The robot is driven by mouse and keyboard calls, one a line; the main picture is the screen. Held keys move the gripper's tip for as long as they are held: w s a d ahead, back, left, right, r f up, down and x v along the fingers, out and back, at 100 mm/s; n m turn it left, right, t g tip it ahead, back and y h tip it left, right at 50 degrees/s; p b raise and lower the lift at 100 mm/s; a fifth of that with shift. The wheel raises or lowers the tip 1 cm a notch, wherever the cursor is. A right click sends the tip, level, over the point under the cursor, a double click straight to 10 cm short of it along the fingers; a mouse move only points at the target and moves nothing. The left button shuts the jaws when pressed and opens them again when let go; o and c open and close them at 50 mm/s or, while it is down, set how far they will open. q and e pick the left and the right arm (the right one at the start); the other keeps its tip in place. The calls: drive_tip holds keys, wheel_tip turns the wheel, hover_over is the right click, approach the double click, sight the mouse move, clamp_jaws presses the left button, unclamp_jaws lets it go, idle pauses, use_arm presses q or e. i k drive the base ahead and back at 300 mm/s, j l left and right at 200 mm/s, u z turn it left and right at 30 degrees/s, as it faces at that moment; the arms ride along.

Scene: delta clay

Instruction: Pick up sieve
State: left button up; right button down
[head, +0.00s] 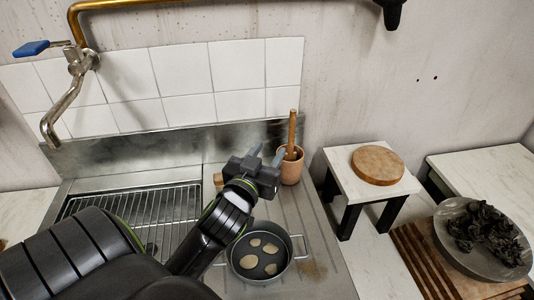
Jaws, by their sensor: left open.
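I cannot make out a sieve for certain in the head view. My left gripper (267,156) is open, its fingers pointing toward the tiled wall, above the metal drainboard. It shows just left of a clay-coloured pot (291,172) with a wooden handle (292,128) standing up in it. A round two-handled metal pan (287,268) with several pale brown pieces in it is on the drainboard, below the gripper in the picture. A small brown block (218,180) is partly hidden behind the gripper. My right gripper is out of view.
A wire rack (178,203) lies over the sink at left, partly hidden by my arm. A small white-topped stand (341,172) holds a round wooden board (377,165). At right, a grey bowl (458,262) of dark clumps sits on a slatted wooden board (420,262). A tap (68,95) overhangs the left.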

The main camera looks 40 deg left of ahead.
sight(261, 256)
drive_tip(key=k+l, duration=0.2)
drive_tip(key=k, duration=0.3)
drive_tip(key=k+l, duration=0.2)
drive_tip(key=k, duration=0.25)
drive_tip(key=k+l, duration=0.2)
drive_tip(key=k, duration=0.3)
